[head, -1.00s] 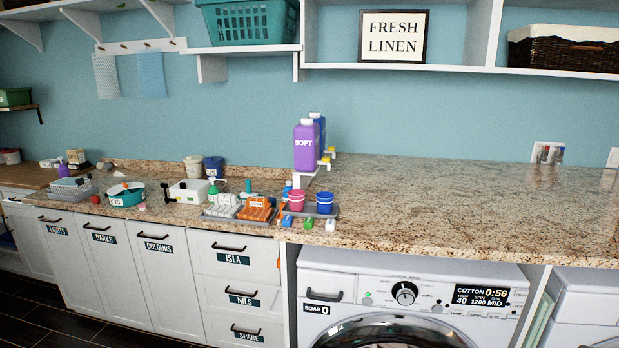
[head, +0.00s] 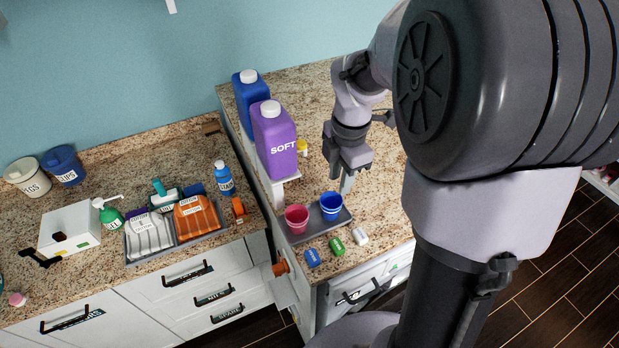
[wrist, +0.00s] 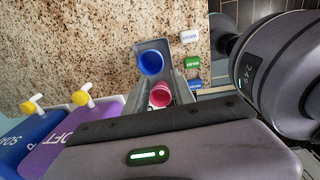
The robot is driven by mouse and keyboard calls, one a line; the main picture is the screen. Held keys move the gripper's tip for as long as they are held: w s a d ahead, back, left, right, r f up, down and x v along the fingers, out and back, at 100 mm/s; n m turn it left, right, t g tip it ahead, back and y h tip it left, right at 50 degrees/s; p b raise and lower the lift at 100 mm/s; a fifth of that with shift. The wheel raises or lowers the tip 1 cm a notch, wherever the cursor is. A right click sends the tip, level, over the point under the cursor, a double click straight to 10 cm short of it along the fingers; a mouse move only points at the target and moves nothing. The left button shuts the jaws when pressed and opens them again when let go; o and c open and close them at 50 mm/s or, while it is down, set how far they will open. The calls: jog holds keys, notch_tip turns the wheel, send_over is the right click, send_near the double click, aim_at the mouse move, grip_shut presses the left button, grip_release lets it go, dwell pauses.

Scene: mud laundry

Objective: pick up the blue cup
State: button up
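The blue cup (head: 331,206) stands upright at the right end of a small dark grey tray (head: 318,231) on the counter. It also shows in the wrist view (wrist: 151,63), seen from above, open and empty-looking. A pink cup (head: 297,218) stands next to it in the same tray. My gripper (head: 347,184) points down just above and behind the blue cup in the head view, apart from it as far as I can see. Nothing shows held in it. Its finger gap is not clear.
The purple SOFT bottle (head: 274,140) and a blue bottle (head: 250,102) stand left of my gripper, with yellow taps. Small blue (head: 312,258), green (head: 337,246) and white (head: 361,236) blocks lie in front of the tray. Counter behind my gripper is clear.

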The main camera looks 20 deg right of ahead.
send_over(336, 209)
notch_tip(336, 209, down, 7)
notch_tip(336, 209, down, 5)
jog(key=shift+d+b, duration=0.15)
jog(key=shift+b, duration=0.75)
jog(key=shift+w+f, duration=0.25)
jog(key=shift+f, duration=0.1)
jog(key=shift+s+r, duration=0.1)
jog(key=shift+s, duration=0.05)
jog(key=shift+c, duration=1.2)
grip_shut()
